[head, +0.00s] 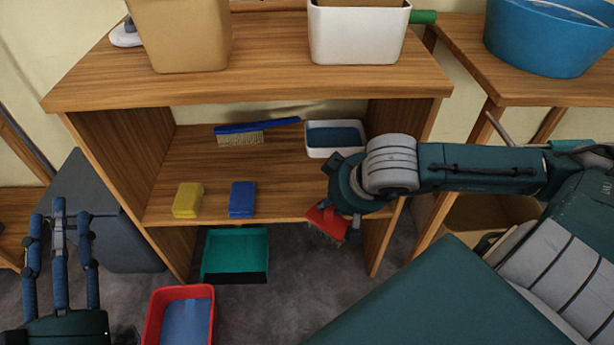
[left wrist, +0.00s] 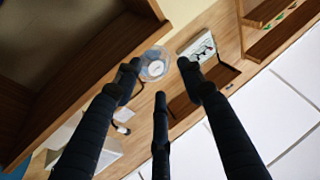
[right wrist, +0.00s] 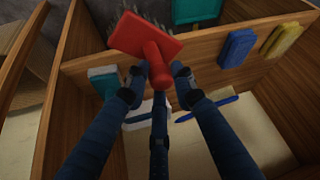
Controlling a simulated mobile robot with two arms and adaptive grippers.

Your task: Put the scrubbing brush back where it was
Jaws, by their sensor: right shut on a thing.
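The red scrubbing brush (head: 326,222), with a red plate, short red handle and dark bristles, hangs at the front right edge of the shelf unit. It shows larger in the right wrist view (right wrist: 140,36). My right gripper (head: 350,218) is shut on its handle; the fingertips (right wrist: 158,82) meet around it. In the head view the gripper body partly hides the brush. My left gripper (head: 62,215) is at the lower left, fingers apart and empty, away from the shelf. A blue long-handled brush (head: 240,130) lies on the middle shelf.
On the middle shelf (head: 265,170) sit a yellow sponge (head: 187,200), a blue sponge (head: 242,199) and a white tray (head: 335,152). Below are a teal dustpan (head: 235,250) and a red bin (head: 153,325). Tan and white bins stand on top. The shelf's centre is clear.

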